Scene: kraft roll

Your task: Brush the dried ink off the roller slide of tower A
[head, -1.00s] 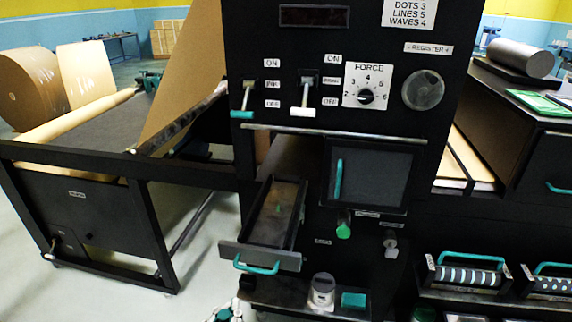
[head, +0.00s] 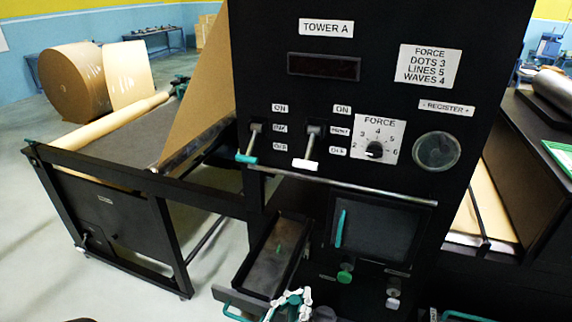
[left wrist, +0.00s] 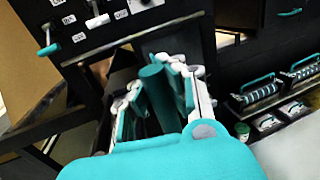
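The roller slide of tower A (head: 262,275) is pulled out like a drawer below the tower's front, with a teal handle at its near end. A small green ink mark (head: 279,248) shows on its dark, smudged bed. My left gripper (head: 288,300) is at the slide's near right corner, low in the head view. In the left wrist view, its fingers (left wrist: 150,85) close around a teal round-ended handle (left wrist: 154,80), which I take as the brush; its bristles are hidden. I cannot tell if it touches the slide. My right gripper is not in view.
A horizontal bar (head: 340,190) crosses the tower front above the slide. A dark door (head: 376,232) with a teal handle and a green knob (head: 345,275) are right of the slide. Striped and dotted rollers (left wrist: 258,90) sit in holders at right in the wrist view.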

